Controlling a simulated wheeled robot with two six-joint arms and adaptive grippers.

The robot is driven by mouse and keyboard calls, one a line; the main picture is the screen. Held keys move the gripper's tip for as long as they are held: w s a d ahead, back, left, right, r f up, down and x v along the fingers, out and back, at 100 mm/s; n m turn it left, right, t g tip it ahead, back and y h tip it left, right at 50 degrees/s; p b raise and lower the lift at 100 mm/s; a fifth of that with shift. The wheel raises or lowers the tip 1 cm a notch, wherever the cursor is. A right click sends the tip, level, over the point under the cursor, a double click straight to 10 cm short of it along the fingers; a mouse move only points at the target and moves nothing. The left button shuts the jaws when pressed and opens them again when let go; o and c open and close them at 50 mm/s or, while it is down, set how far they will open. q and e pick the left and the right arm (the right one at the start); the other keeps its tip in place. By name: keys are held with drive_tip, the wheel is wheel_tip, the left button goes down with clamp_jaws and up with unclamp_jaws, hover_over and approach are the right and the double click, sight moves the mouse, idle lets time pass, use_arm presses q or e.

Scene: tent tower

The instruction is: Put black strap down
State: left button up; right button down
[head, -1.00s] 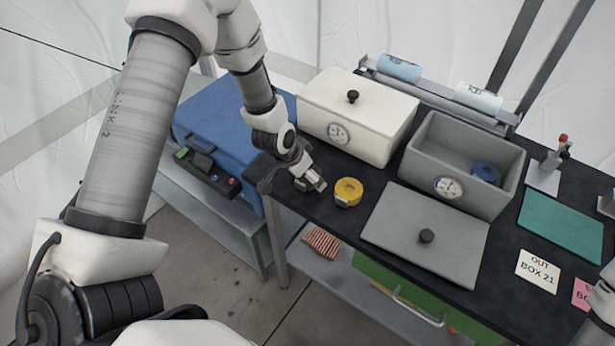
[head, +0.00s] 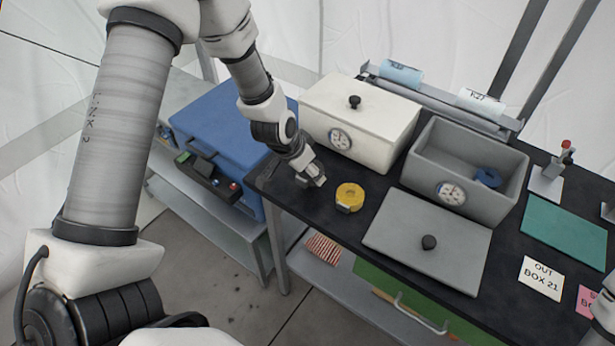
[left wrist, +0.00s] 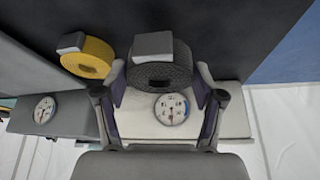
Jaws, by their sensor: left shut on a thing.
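The black strap (left wrist: 161,75) is a dark ribbed roll with a grey block on its top edge in the left wrist view. My left gripper (left wrist: 160,92) is shut on it, one finger at each side. In the head view my left gripper (head: 313,179) is at the left end of the black tabletop, just left of a yellow strap roll (head: 349,197). The strap is hard to make out there against the dark top. Whether it touches the table I cannot tell. My right gripper is not in view.
A white lidded box (head: 360,117) stands behind the gripper. An open grey box (head: 455,192) holds a blue roll (head: 487,178); its grey lid (head: 425,243) lies in front. A blue case (head: 222,140) is left of the table. A teal mat (head: 563,233) lies right.

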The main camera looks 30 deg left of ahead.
use_arm(q)
drive_tip(key=s+d+p, duration=0.4)
drive_tip(key=s, duration=0.3)
drive_tip(key=s+d+r+p, duration=0.1)
drive_tip(key=s+d+p, duration=0.2)
drive_tip(key=s, duration=0.4)
drive_tip(key=shift+d+p, duration=0.35)
drive_tip(key=shift+p, duration=0.55)
